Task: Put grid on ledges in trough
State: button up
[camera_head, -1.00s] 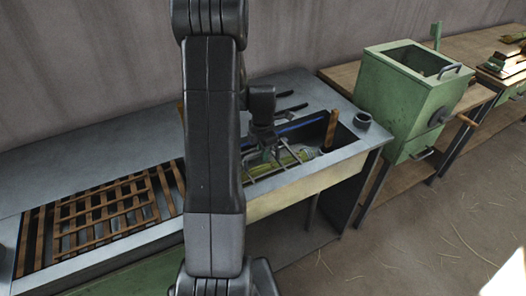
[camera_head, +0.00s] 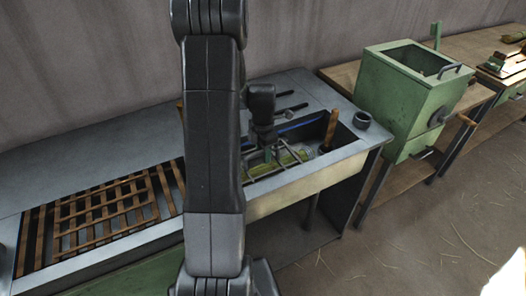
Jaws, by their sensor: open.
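A grey grid of thin bars (camera_head: 284,168) shows in the trough (camera_head: 320,165) at the right part of the bench. Its left part is hidden behind my arm, and I cannot tell whether it rests on the ledges. My gripper (camera_head: 268,152) is open, pointing down at the grid's back left part. The fingertips are small and dark, and I cannot tell whether they touch the bars. Yellow-green material (camera_head: 290,158) lies under the bars.
A wooden lattice (camera_head: 105,212) lies over slats at the bench's left. A wooden post (camera_head: 331,130) stands at the trough's right end. A dark ring-shaped cup (camera_head: 362,120) sits on the bench corner. A green box machine (camera_head: 405,105) stands to the right, with open floor in front.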

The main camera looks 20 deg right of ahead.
notch_tip(320, 180, up, 21)
jog(key=p, duration=0.6)
jog(key=shift+f, duration=0.2)
jog(key=shift+f+b, duration=3)
jog(key=shift+f, duration=2.6)
